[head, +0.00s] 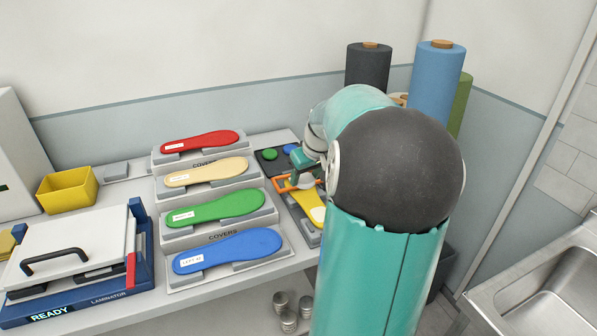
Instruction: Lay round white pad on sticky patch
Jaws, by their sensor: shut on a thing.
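My gripper (297,184) has orange fingers and is above the far end of a yellow insole (305,204). A small pale thing, apparently the round white pad (305,182), shows between the fingers; its outline is partly hidden. My gripper is shut on it. A whitish patch (318,214) shows on the yellow insole just below and right of the fingers and looks like the sticky patch. My own arm covers the right side of this insole. I cannot tell whether the pad touches the insole.
Left of the gripper, a stepped rack labelled COVERS (225,236) holds red, beige, green and blue insoles. A dark tray (268,166) with green and blue discs lies behind the gripper. A laminator (80,262) and yellow bin (67,190) stand left. Rolls (437,85) stand behind my arm.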

